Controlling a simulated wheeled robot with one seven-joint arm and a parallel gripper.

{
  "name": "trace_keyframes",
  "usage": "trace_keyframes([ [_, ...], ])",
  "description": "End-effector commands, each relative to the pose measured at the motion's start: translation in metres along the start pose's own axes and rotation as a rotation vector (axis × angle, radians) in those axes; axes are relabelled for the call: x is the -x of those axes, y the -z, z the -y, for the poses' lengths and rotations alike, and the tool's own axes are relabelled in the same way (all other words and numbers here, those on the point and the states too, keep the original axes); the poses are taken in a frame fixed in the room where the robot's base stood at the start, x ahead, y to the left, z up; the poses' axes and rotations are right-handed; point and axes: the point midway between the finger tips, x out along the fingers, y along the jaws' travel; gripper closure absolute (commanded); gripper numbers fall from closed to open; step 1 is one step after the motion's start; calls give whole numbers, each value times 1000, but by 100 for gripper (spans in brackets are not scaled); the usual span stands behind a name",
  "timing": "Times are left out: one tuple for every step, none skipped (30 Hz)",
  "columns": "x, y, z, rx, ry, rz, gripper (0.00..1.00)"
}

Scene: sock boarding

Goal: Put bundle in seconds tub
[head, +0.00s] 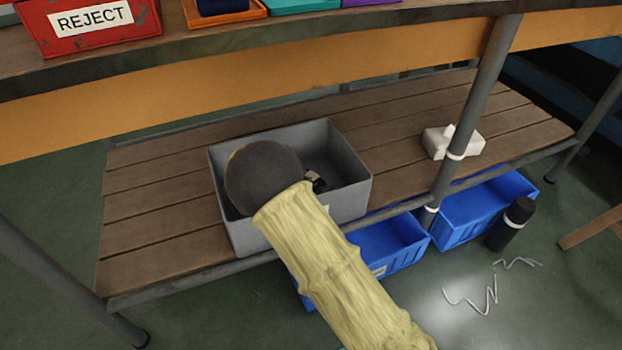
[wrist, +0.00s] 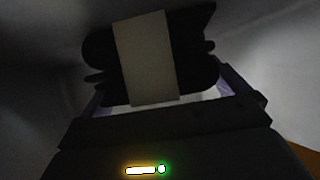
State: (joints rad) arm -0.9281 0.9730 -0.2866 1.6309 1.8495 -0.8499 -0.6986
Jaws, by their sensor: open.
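The grey tub (head: 350,190) stands on the slatted lower shelf. My sleeved arm reaches down into it, and its dark rounded wrist part hides much of the inside. A dark bundle with a pale band (wrist: 147,60) shows in the wrist view, at and just beyond the fingertips of my gripper (wrist: 163,93). The jaws are open, one finger at each side of the bundle. I cannot tell whether they touch it. In the head view, a small black and white piece (head: 315,181) shows inside the tub beside my wrist; I cannot tell whether it is the bundle. No tub wording is readable.
A red bin marked REJECT (head: 90,24) stands on the bench above, with coloured trays beside it. A metal post (head: 478,95) rises right of the tub. A white object (head: 452,143) lies near the post. Blue crates (head: 480,209) and a black cylinder (head: 511,223) are on the floor.

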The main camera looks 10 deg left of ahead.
Motion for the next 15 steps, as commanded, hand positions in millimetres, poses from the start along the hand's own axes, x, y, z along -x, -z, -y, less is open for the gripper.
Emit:
trace_keyframes([
  [5, 2, 0, 1, 0, 1, 0],
  [8, 3, 0, 1, 0, 1, 0],
  [12, 4, 0, 0, 0, 2, 0],
  [15, 4, 0, 1, 0, 2, 0],
  [19, 4, 0, 1, 0, 2, 0],
  [24, 5, 0, 2, -1, 2, 0],
  [29, 5, -1, 2, -1, 2, 0],
  [33, 5, 0, 1, -1, 2, 0],
  [39, 5, 0, 1, 0, 3, 0],
  [43, 5, 0, 2, -1, 2, 0],
  [47, 5, 0, 2, -1, 2, 0],
  [53, 5, 0, 2, 0, 2, 0],
  [57, 5, 0, 1, 0, 2, 0],
  [62, 5, 0, 1, 0, 2, 0],
  [68, 5, 0, 1, 0, 2, 0],
])
